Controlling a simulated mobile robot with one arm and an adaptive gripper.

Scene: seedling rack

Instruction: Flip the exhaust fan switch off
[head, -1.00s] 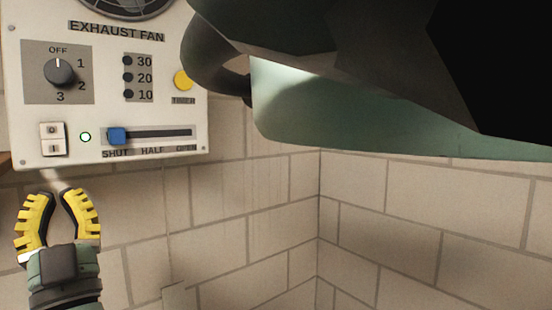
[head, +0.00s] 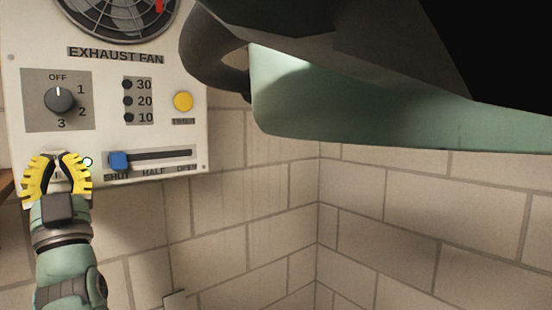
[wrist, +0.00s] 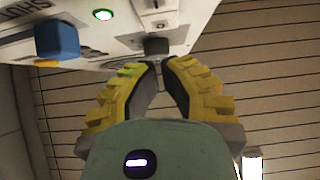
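The white exhaust fan panel (head: 140,60) hangs on the wall at the upper left of the head view. Its white rocker switch, marked O above and I below in the earlier view, is now largely hidden behind my gripper (head: 58,157). In the wrist view the switch (wrist: 160,22) shows at the top, just beyond my fingertips (wrist: 158,66).
A blue slider (head: 118,160) sits at the SHUT end of its slot, right of the lamp. A rotary knob (head: 60,100), a yellow button (head: 183,101) and the fan grille (head: 118,18) are above. A large green body (head: 370,120) fills the upper right.

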